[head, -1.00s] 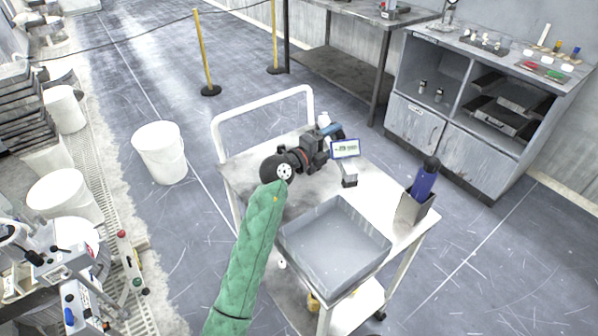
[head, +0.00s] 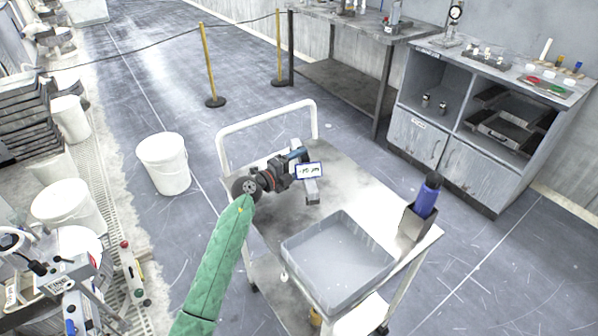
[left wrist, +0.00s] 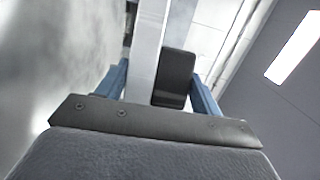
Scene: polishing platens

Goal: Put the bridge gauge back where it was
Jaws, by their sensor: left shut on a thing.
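In the left wrist view, a pale metal bar (left wrist: 150,50) and a dark block (left wrist: 174,78) of the gauge lie between the two blue fingers (left wrist: 160,90). The grip contact itself is partly hidden. My right gripper is not in view.
The cart (head: 345,180) carries a grey tray (head: 338,262) at the near side and a holder with a blue-handled tool (head: 427,195) at the right. The cart top beyond the tray is clear. A cabinet (head: 440,130) with small items stands behind; a white bucket (head: 163,165) stands left.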

